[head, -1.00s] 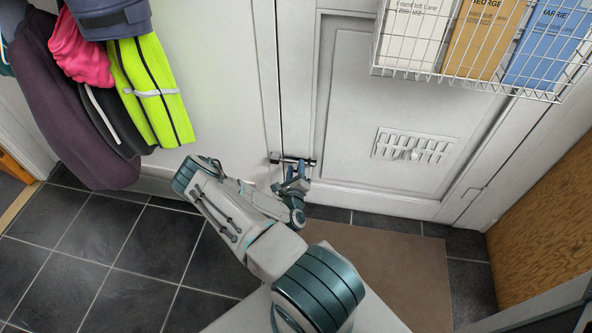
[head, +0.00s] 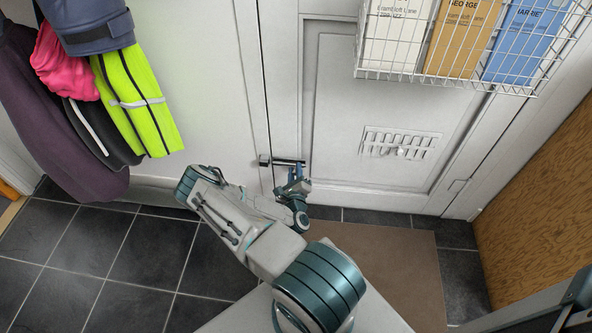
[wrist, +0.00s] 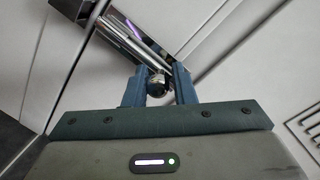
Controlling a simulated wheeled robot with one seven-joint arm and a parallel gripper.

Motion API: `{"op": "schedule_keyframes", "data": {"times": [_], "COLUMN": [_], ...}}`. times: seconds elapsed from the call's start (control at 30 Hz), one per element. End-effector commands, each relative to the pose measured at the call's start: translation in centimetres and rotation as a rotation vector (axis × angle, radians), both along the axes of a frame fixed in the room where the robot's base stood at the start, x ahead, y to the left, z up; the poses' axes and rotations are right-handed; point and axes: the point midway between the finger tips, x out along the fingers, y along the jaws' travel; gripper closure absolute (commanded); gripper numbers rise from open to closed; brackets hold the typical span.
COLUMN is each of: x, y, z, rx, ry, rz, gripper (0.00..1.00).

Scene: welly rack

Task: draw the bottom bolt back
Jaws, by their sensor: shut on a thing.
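The bottom bolt (head: 290,162) is a small dark and metallic bar low on the white door (head: 330,110), near the door's left edge. A small keeper (head: 264,160) sits just left of the door gap. In the wrist view the bolt's shiny bar (wrist: 140,36) runs diagonally beyond the fingers. Its round knob (wrist: 157,84) sits between the fingertips. My gripper (head: 297,176) is at the bolt from below, and in the wrist view its two blue fingers (wrist: 158,78) are closed around the knob. I cannot tell whether the bar's tip still sits in the keeper.
Coats, including a yellow hi-vis one (head: 135,95), hang at left. A wire basket (head: 445,75) with post is fixed on the door above right. A vent grille (head: 400,143) is right of the bolt. A brown mat (head: 390,260) lies on dark floor tiles (head: 135,250).

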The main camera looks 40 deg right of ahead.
Motion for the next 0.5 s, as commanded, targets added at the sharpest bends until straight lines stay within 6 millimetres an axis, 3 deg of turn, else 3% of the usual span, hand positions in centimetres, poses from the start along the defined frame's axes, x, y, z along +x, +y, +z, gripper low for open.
{"op": "schedule_keyframes", "data": {"times": [0.03,0.1,0.5], "x": [-0.52,-0.55,-0.83], "y": [-0.15,-0.19,0.46], "z": [-0.66,-0.65,-0.29], "rx": [0.009,0.009,0.005], "ry": [0.015,0.015,0.010], "rz": [-0.011,-0.011,-0.004], "gripper": [0.74,0.60,0.60]}}
